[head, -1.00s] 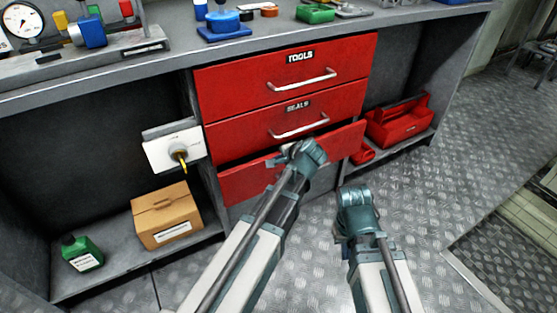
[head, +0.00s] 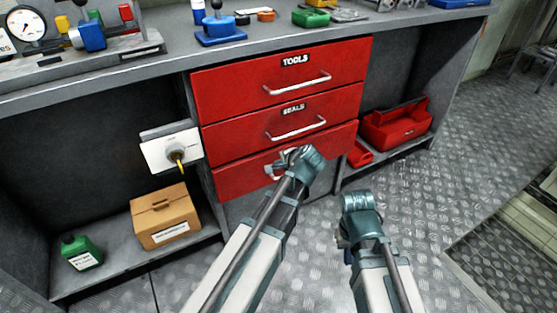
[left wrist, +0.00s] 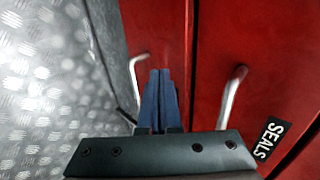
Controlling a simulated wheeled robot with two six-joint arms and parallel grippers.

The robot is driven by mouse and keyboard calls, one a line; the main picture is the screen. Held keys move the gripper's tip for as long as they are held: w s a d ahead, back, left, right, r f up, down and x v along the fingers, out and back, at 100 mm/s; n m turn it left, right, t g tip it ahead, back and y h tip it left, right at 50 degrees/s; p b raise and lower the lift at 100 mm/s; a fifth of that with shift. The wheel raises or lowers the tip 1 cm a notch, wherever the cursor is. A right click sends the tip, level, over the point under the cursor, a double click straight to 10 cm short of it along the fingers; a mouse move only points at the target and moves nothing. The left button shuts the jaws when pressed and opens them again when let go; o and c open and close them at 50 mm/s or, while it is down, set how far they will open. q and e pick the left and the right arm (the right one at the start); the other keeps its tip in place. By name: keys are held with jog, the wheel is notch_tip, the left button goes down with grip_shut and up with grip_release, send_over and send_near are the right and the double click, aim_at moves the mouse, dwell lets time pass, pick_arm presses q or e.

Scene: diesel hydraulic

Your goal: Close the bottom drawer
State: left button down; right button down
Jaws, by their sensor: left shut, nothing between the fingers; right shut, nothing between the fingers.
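The red bottom drawer (head: 233,181) is the lowest of the stack under the bench in the head view. Its front looks flush, or nearly so, with the drawers above. My left gripper (head: 284,157) is at this drawer's front and hides part of its handle. In the left wrist view the left gripper's blue fingers (left wrist: 160,76) are shut and empty, with tips at the bottom drawer's red face beside its handle (left wrist: 134,82). I cannot tell whether they touch. My right gripper (head: 345,236) is shut and empty, low over the floor to the right.
The SEALS drawer (head: 240,135) and TOOLS drawer (head: 235,88) above are shut. A cardboard box (head: 165,217) and green bottle (head: 80,252) stand on the left shelf. A red toolbox (head: 396,127) is on the right shelf. The metal floor (head: 440,185) at right is clear.

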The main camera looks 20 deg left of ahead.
pick_arm(q)
jog(key=p+v, duration=0.5)
jog(key=v, duration=0.4)
jog(key=shift+a, duration=0.1)
